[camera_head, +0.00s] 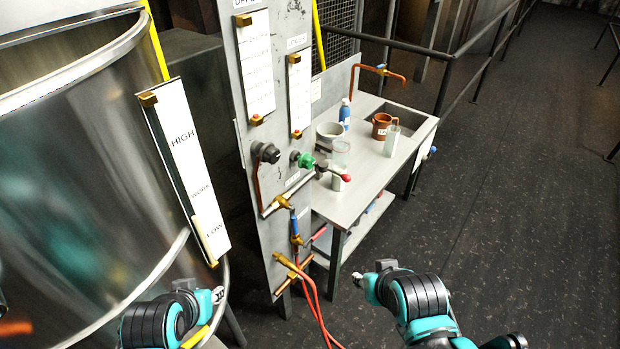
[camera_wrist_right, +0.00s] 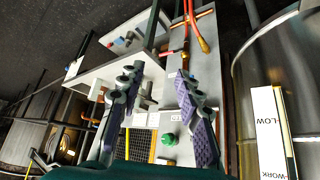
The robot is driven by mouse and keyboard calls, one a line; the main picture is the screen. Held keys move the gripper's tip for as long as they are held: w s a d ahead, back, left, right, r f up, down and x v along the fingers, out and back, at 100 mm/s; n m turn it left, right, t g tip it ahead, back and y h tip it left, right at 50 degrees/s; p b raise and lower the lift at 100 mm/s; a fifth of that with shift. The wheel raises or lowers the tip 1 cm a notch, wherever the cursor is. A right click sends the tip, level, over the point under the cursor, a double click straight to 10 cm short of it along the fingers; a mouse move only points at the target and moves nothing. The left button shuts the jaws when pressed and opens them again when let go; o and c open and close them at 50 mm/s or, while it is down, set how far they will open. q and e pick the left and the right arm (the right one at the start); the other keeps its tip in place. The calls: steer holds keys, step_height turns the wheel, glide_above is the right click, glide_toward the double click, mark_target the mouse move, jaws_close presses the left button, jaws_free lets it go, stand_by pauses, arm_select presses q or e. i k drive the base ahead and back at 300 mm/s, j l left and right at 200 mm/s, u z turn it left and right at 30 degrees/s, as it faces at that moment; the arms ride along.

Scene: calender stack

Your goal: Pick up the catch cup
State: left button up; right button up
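A brown-red mug (camera_head: 381,126) with a small white label stands upright on the grey metal bench (camera_head: 362,178). I cannot tell for certain which of these is the catch cup. In the right wrist view my right gripper (camera_wrist_right: 158,80) is open and empty, its two purple-padded fingers well apart. The bench and panel lie beyond it, with nothing between the fingers held.
A pale bowl (camera_head: 329,132) and a blue bottle (camera_head: 344,114) also stand on the bench. A grey panel (camera_head: 262,150) with valves, a red-tipped lever (camera_head: 345,177) and red hoses (camera_head: 315,300) stands before it. A large metal tank (camera_head: 80,180) fills the left. The floor at right is clear.

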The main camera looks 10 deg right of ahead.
mark_target(337, 184)
steer(key=l+u, duration=0.4)
steer(key=l, duration=0.3)
steer(key=l+u, duration=0.4)
steer(key=l, duration=0.35)
steer(key=k+l+u, duration=0.1)
steer(key=l, duration=1.45)
steer(key=i+l, duration=0.3)
